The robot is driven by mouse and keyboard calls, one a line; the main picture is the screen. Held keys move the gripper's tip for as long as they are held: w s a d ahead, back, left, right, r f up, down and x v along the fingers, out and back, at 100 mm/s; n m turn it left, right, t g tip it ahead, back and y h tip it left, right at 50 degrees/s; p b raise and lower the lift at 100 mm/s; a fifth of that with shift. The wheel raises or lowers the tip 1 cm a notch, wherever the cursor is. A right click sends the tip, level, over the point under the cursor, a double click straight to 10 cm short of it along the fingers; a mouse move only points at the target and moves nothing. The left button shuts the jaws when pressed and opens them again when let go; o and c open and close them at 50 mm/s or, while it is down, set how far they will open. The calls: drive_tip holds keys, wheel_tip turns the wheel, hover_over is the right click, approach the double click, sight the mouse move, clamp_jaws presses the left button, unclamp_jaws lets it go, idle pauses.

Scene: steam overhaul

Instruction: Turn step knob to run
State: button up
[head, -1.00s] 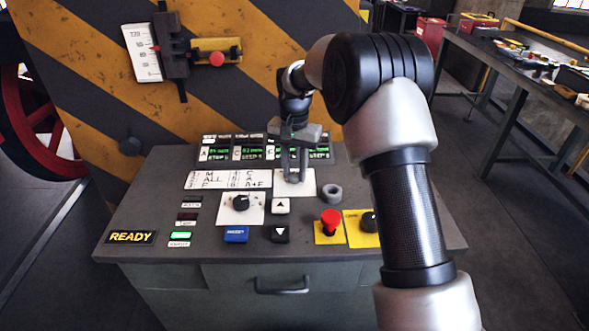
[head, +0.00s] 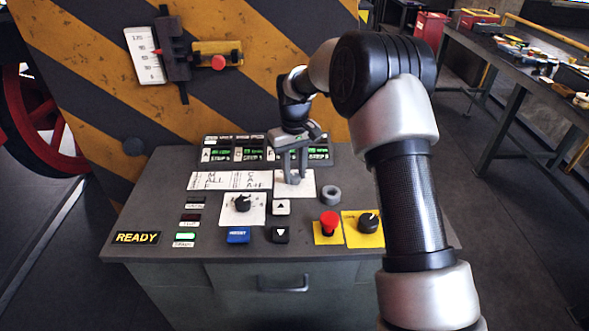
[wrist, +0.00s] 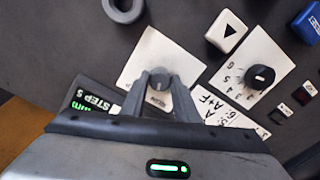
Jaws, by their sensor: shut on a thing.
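The step knob (wrist: 158,76) is a small grey knob on a white plate (wrist: 137,70) on the desk panel. In the wrist view my gripper (wrist: 159,80) has its two fingers on either side of it and is shut on it. The small dark label under the knob is too blurred to read with certainty. In the head view my gripper (head: 292,180) reaches down onto the white plate (head: 307,177), and its fingers largely hide the knob.
A black numbered selector knob (head: 242,203) sits left of my gripper, near arrow buttons (head: 281,207) and a blue button (head: 238,235). A grey ring (head: 330,194), red mushroom button (head: 329,219) and knob on yellow (head: 368,222) lie to the right. Lit displays (head: 220,150) stand behind.

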sight(294, 176)
drive_tip(key=shift+n, duration=0.8)
drive_tip(key=o, duration=1.1)
drive_tip(key=shift+c, duration=0.2)
drive_tip(key=shift+r, duration=0.1)
wheel_tip(294, 176, up, 17)
drive_tip(key=p, duration=0.1)
drive_tip(key=shift+r+p, duration=0.15)
drive_tip(key=shift+p, duration=0.2)
